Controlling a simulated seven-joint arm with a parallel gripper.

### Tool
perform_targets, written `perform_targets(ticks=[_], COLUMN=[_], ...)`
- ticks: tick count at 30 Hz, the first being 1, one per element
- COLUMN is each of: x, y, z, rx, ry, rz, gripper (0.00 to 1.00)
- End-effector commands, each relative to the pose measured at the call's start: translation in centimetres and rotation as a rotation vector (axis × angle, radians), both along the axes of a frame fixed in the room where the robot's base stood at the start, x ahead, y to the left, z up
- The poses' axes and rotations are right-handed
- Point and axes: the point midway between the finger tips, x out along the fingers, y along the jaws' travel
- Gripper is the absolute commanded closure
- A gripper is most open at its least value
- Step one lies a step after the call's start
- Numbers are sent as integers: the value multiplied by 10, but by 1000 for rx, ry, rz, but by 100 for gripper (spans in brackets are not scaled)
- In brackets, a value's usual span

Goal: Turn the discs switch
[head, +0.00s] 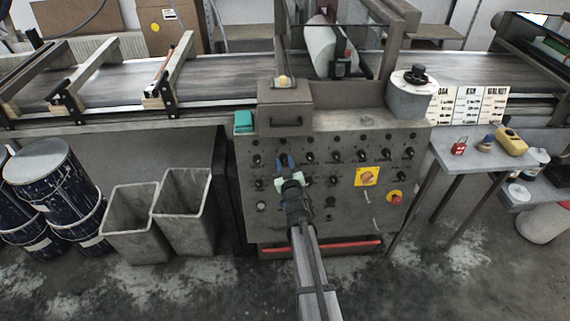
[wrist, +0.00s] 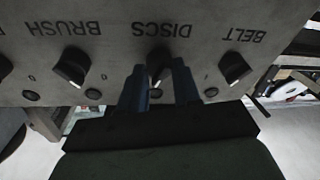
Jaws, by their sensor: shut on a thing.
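The discs switch (wrist: 159,60) is a dark rotary knob beside the DISCS label in the wrist view. The label reads upside down there. My gripper (wrist: 160,84) has its two blue fingers on either side of the knob and is shut on it. The fingers hide part of the knob, so its exact pointing is hard to tell. In the head view my gripper (head: 284,164) reaches the upper left part of the grey control panel (head: 290,226), and hides the switch there.
The brush knob (wrist: 72,68) and belt knob (wrist: 234,67) sit close on either side. The panel carries several more black knobs, a yellow-plated red switch (head: 367,176) and a red button (head: 395,197). Two grey bins (head: 184,209) stand to the left, a side table (head: 470,150) to the right.

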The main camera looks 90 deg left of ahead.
Motion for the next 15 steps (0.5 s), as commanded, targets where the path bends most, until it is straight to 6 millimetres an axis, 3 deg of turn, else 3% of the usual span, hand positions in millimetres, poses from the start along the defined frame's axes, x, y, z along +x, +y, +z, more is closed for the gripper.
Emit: perform_targets(ticks=[15], x=[1], y=[0], z=[2], rx=[0], ry=[-460], rz=[83], gripper=[98])
